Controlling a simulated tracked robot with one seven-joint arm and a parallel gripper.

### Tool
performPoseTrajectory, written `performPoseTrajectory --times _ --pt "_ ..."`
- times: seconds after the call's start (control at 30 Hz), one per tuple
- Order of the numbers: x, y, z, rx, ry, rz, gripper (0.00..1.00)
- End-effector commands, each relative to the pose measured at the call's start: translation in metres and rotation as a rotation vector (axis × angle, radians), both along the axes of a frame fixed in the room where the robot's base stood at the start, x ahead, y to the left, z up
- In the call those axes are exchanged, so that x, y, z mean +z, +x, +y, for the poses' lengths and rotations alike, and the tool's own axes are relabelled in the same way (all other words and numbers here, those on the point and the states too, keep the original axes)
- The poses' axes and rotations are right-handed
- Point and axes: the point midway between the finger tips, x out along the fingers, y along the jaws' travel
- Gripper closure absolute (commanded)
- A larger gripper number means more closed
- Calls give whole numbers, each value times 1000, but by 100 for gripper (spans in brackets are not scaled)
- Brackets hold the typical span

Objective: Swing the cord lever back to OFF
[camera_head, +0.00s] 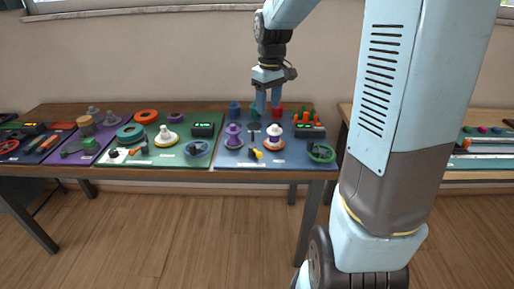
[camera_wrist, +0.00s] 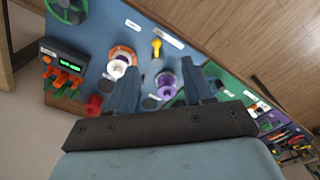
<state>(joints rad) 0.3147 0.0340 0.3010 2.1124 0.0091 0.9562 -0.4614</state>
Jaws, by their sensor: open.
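A small yellow lever (camera_head: 256,154) sits at the front of the blue mat, beside a white label; it also shows in the wrist view (camera_wrist: 156,47). Its label is too small to read. A smaller orange lever (camera_head: 140,149) lies at the front of the green mat; I cannot tell from the labels which is the cord lever. My gripper (camera_head: 268,104) is open and empty, fingers pointing down above the back of the blue mat, behind the yellow lever and apart from it.
A purple spool (camera_head: 233,136) and a white-and-orange spool (camera_head: 273,137) stand between my gripper and the yellow lever. A red cup (camera_head: 277,111) and a blue cup (camera_head: 235,108) stand at the back. A green wheel (camera_head: 321,153) and a display box (camera_head: 310,131) are at right.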

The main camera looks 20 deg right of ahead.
Motion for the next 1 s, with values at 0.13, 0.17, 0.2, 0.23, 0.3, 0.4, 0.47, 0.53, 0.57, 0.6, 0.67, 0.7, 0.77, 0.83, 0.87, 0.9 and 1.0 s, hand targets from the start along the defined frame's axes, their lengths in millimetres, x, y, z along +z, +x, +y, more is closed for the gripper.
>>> performPoseTrajectory --times 0.13,0.17,0.2,0.23,0.3,0.4,0.47,0.53,0.57,0.6,0.67,0.7,0.77,0.83,0.87,0.9,1.0 --pt "-33 32 -7 60 45 61 49" --pt "-39 37 -8 72 55 70 49" --pt "-46 44 -9 87 67 83 49" --pt "-52 49 -10 98 76 91 49" --pt "-64 58 -12 120 97 107 49" --pt "-76 69 -15 145 122 122 49" --pt "-82 72 -15 156 133 129 49" --pt "-86 76 -17 163 142 134 49" --pt "-88 77 -17 165 144 135 49" --pt "-90 77 -17 167 147 136 49" --pt "-93 78 -16 169 148 137 49" --pt "-96 77 -16 170 148 137 49" --pt "-102 76 -15 170 148 139 49" --pt "-112 75 -13 171 148 139 49" --pt "-116 74 -12 171 148 140 49" --pt "-123 74 -11 171 148 139 49" --pt "-141 71 -8 171 149 140 49"
